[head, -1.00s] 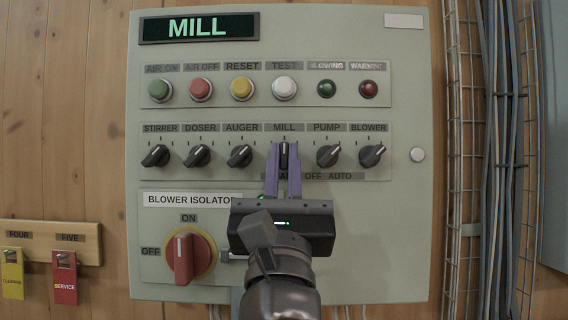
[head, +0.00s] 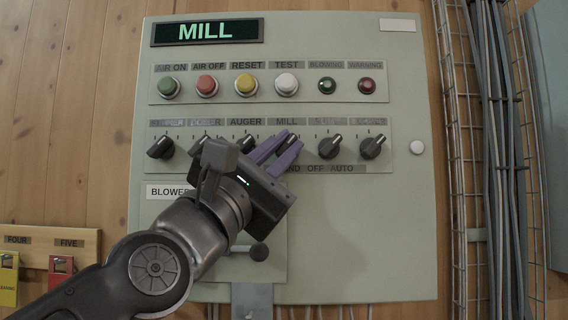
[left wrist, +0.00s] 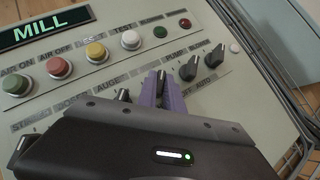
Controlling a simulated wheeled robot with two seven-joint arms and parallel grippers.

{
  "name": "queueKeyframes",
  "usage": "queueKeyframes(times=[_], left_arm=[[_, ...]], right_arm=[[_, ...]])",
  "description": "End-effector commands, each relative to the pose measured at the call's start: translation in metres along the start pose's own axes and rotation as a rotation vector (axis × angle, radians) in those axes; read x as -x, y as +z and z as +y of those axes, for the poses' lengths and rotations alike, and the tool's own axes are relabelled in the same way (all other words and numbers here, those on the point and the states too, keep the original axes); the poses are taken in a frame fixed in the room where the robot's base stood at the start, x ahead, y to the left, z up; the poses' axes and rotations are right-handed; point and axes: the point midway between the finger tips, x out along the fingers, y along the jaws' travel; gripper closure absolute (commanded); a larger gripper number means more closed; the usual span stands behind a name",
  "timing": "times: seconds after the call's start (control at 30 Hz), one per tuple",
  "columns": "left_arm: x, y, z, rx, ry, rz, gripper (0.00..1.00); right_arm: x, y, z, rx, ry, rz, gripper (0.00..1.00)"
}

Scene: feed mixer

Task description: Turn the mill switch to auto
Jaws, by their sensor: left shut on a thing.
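The black mill switch (head: 289,140) sits in the knob row of the grey panel, under the MILL label. My left gripper (head: 291,141) is shut on this switch, with one purple finger on each side. The gripper is rolled, its fingers slanting up and to the right. The switch appears turned to the right of upright, though the fingers partly cover it. The HAND, OFF and AUTO label strip (head: 325,168) lies below; my gripper hides part of HAND. In the left wrist view the mill switch (left wrist: 160,84) shows between the fingers. My right gripper is not in view.
The pump knob (head: 330,146) and blower knob (head: 373,146) stand close on the right. Several buttons and lamps line the row above. Wire cable trays (head: 460,150) run right of the panel.

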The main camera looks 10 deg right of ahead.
Motion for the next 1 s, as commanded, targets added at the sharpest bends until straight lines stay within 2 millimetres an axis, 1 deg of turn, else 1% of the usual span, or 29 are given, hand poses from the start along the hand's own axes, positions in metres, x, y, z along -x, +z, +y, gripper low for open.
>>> queueKeyframes(times=[0.3,0.7,0.73,1.0], left_arm=[[-0.0006,-0.0002,0.0013,-0.079,-0.078,0.000,1.00],[-0.0008,-0.0001,0.0014,-0.087,-0.085,0.001,1.00],[-0.0008,0.0000,0.0014,-0.087,-0.085,0.001,0.88],[-0.0007,0.0001,0.0011,-0.086,-0.085,0.001,0.67]], right_arm=[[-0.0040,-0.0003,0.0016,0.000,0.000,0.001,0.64],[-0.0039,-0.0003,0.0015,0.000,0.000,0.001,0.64],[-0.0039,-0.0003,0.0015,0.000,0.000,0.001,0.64],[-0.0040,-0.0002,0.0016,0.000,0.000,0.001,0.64]])
